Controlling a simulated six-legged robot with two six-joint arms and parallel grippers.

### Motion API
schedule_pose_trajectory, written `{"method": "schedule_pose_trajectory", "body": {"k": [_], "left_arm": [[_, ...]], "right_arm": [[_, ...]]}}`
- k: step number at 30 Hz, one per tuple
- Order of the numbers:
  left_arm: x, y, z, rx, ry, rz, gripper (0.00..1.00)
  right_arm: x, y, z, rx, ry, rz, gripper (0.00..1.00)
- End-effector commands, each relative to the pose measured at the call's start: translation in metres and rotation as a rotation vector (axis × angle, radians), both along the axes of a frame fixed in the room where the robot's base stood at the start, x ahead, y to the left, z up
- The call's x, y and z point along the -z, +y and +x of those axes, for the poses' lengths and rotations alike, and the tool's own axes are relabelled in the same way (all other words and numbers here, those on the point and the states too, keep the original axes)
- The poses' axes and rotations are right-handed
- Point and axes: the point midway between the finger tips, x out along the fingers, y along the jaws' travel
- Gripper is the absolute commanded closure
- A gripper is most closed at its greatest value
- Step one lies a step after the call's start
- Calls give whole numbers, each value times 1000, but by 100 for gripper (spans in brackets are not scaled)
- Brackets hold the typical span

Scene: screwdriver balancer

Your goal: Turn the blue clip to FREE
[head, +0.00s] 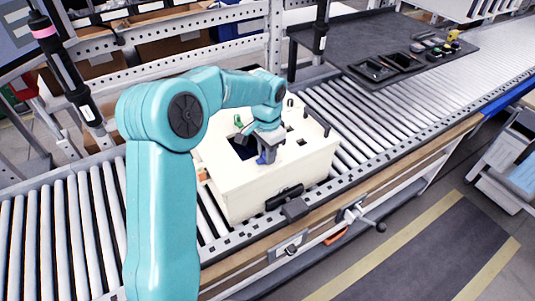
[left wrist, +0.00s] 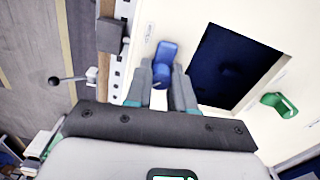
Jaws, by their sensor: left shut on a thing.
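The blue clip (left wrist: 164,62) stands on the cream box top beside a dark rectangular opening. My left gripper (left wrist: 163,84) is shut on the blue clip, with a finger on each side of it. In the head view the blue clip (head: 262,159) shows just below the left gripper (head: 267,150). Any marking for FREE is too small to read or hidden. My right gripper is not in view.
The cream box (head: 285,175) sits on the roller conveyor (head: 375,135). A green clip (left wrist: 279,104) is across the dark opening (left wrist: 232,66). A black handle (head: 284,197) is on the box's front. A dark tray shelf (head: 345,45) with small parts stands behind.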

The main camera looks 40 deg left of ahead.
Motion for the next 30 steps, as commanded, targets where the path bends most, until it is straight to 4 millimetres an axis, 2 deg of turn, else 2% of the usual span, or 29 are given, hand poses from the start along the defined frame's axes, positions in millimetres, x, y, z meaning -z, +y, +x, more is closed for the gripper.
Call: {"method": "schedule_pose_trajectory", "body": {"k": [9,25,26,27,28,30], "left_arm": [[-2,3,0,-114,-6,5,100],[-2,2,0,-135,-3,4,100],[-2,2,0,-135,-3,4,69],[-2,2,0,-134,-3,3,56],[-2,2,0,-134,-3,3,50],[-1,2,0,-133,-1,2,50]], "right_arm": [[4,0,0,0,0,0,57],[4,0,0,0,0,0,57],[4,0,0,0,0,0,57],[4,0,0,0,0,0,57],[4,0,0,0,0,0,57],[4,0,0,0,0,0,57]]}}
